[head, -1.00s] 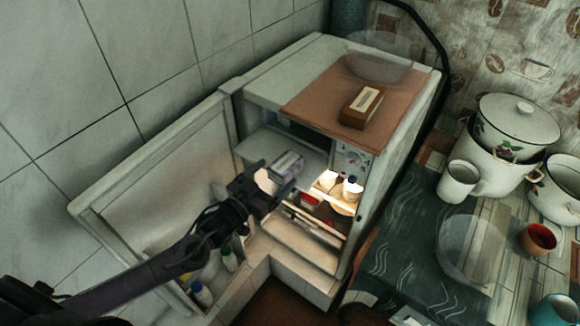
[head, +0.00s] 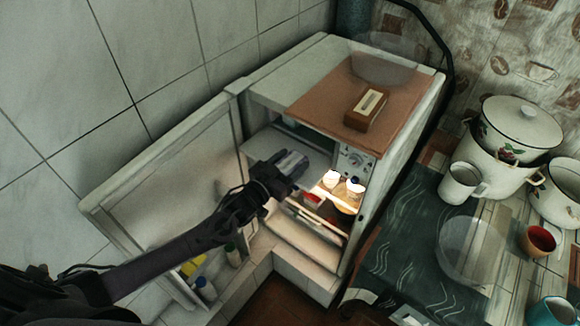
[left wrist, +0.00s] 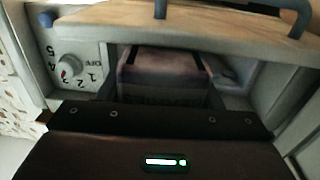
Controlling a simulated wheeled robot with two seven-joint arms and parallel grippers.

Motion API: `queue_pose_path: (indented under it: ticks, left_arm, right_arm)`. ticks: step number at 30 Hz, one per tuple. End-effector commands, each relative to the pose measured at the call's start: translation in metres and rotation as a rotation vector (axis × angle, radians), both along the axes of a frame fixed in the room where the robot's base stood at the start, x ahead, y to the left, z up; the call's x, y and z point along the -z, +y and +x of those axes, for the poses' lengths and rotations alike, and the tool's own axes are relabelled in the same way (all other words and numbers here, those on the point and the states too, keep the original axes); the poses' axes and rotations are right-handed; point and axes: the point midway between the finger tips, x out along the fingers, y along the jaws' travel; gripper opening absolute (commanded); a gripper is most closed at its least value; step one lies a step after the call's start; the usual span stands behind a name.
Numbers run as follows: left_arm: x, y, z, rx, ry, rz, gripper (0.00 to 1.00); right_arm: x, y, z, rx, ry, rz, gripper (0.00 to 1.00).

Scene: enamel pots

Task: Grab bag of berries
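The bag of berries (head: 293,161) is a small purple-grey package inside the open fridge, in its upper part. In the left wrist view the bag (left wrist: 165,72) shows a pinkish top and a darker front. My left gripper (head: 280,172) reaches into the fridge at the bag. Its two dark fingers stand apart, one on each side of the bag; whether they press on it I cannot tell. The gripper hides part of the bag in the head view. My right gripper is not in view.
The fridge door (head: 165,175) stands open at left, with bottles (head: 205,288) in its lower shelf. A dial (head: 352,160) and lit jars (head: 354,187) are right of my gripper. A brown box (head: 366,109) lies on top. Enamel pots (head: 520,122) stand on the table at right.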

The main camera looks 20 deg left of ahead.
Motion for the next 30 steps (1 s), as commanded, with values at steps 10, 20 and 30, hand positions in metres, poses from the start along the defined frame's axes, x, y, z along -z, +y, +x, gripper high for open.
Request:
queue_pose_path:
  ticks: [10,20,30]
  left_arm:
    - [-0.001,0.0,0.0,-0.001,-0.002,-0.001,0.28]
    - [-0.009,0.001,0.0,-0.001,-0.004,-0.001,0.28]
    - [-0.032,0.01,-0.026,0.001,0.002,0.002,0.28]
  right_arm:
    - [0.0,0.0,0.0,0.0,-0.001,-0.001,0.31]
    - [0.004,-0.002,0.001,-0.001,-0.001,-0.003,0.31]
    - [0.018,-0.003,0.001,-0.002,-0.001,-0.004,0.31]
